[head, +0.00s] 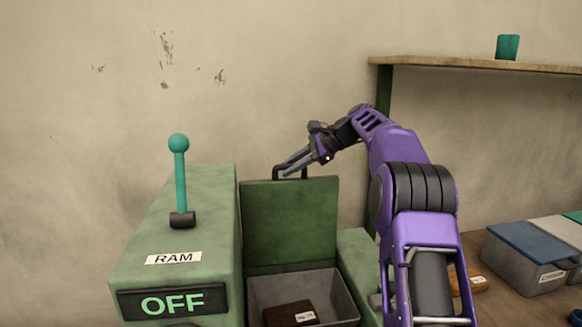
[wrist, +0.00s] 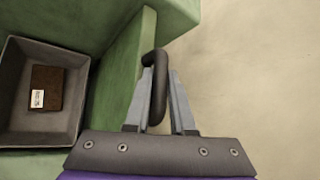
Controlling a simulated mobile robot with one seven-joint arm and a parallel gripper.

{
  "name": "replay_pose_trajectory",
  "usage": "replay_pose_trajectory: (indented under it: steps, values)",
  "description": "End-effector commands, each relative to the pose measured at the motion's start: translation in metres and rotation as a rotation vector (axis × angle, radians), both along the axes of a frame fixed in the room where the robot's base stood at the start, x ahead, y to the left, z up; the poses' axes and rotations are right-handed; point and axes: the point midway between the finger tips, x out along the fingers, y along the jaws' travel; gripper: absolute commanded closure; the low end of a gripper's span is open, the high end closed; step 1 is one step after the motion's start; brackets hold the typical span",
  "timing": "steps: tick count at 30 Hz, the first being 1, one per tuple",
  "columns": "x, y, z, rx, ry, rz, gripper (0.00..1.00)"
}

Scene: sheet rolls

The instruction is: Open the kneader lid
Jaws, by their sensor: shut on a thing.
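The kneader lid (head: 290,222) is a green panel standing upright at the back of the open grey chamber (head: 345,290). A dark handle (head: 277,171) sits along its top edge. My gripper (head: 286,171) is shut on this handle, reaching it from the upper right. In the wrist view the dark curved handle (wrist: 158,85) lies between my two grey fingers (wrist: 160,90), and the green lid (wrist: 128,75) is to its left. A brown block with a white label (head: 290,314) lies in the chamber; it also shows in the wrist view (wrist: 45,83).
A green housing marked RAM (head: 173,258) with a teal lever (head: 180,180) and an OFF panel (head: 172,302) stands left of the chamber. A wooden shelf (head: 470,64) holds a teal cup (head: 507,46) at upper right. Lidded bins (head: 525,260) stand at right.

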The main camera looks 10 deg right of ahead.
Motion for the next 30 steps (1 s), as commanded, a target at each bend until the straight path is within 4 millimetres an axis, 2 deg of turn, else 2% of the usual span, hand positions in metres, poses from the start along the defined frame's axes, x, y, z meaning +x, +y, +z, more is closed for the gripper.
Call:
replay_pose_trajectory:
  steps: [2,3,7,16,20,30]
  values:
    - [0.0,0.0,-0.003,-0.001,0.005,0.0,1.0]
    - [0.0,0.0,-0.003,-0.001,0.005,0.0,0.7]
    - [0.0,0.0,-0.003,-0.001,0.004,0.0,0.48]
    - [-0.001,-0.001,-0.002,-0.001,0.006,0.001,0.48]
    - [-0.005,-0.009,0.005,-0.002,0.004,-0.001,0.48]
    - [-0.034,-0.064,0.052,-0.001,-0.002,-0.003,0.48]
